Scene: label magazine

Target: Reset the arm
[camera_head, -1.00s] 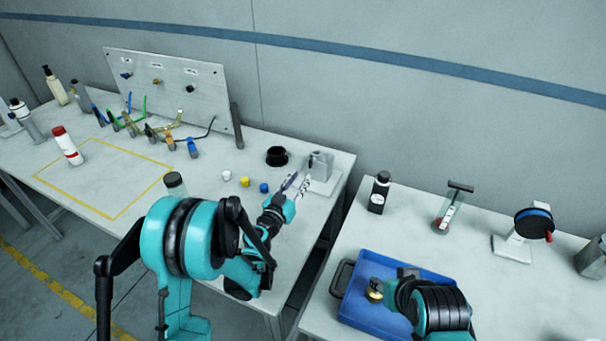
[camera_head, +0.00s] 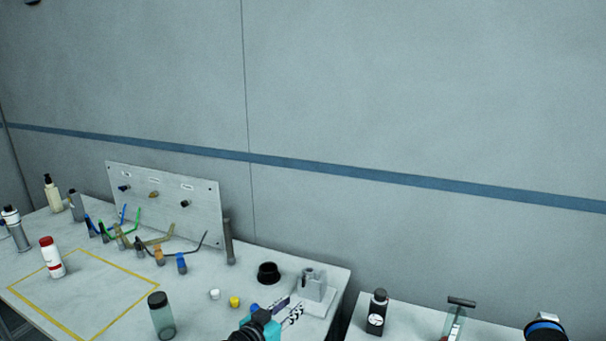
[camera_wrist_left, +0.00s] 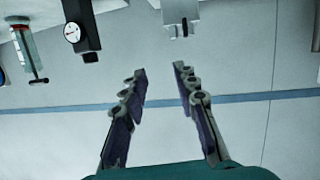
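My left gripper (camera_head: 287,312) is at the bottom of the head view, over the front right part of the left table (camera_head: 215,265). In the left wrist view its two fingers (camera_wrist_left: 160,85) stand apart with nothing between them. A grey metal fixture (camera_head: 314,287) stands just right of the fingertips in the head view. It also shows beyond the fingers in the left wrist view (camera_wrist_left: 180,15). My right gripper is outside the head view.
Small white (camera_head: 214,294) and yellow (camera_head: 235,302) caps, a black cup (camera_head: 268,273) and a dark-lidded jar (camera_head: 161,316) stand near the left gripper. A panel (camera_head: 165,205) stands behind.

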